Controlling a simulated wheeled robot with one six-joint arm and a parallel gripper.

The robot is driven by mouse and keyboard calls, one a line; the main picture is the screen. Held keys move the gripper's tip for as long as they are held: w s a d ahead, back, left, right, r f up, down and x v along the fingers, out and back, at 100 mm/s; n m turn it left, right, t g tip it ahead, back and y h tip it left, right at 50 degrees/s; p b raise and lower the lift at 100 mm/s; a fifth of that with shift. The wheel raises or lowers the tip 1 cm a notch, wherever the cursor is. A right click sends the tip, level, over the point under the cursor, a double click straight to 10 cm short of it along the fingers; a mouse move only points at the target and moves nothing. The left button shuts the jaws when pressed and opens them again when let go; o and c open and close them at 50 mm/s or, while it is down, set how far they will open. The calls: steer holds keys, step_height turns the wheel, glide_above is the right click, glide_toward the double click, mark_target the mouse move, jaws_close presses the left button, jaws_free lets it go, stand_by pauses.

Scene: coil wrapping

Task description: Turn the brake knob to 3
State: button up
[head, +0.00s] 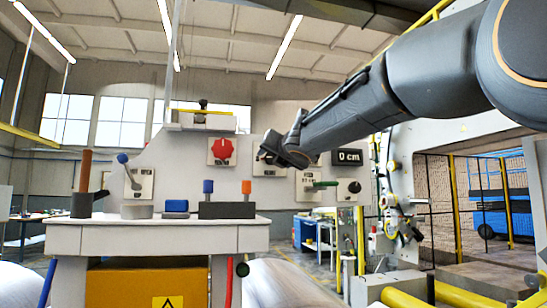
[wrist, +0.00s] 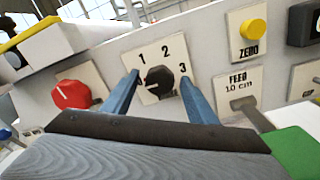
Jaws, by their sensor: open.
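The black brake knob (wrist: 161,79) sits on a cream plate marked 1, 2 and 3 in the wrist view. A 1 is at upper left, 2 at top and 3 at right; a mark at the left is partly hidden. My gripper (head: 284,152) is open, with one blue finger on each side of the knob in the wrist view. Whether the fingers touch it I cannot tell. In the head view my gripper covers the knob.
A red knob (wrist: 72,94) is left of the plate. A yellow ZERO button (wrist: 253,31), a FEED plate (wrist: 239,87) and a green handle (wrist: 294,152) are to the right. A white table (head: 160,238) with pegs and blocks stands at left in the head view.

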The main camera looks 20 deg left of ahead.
steer(key=c, duration=1.1)
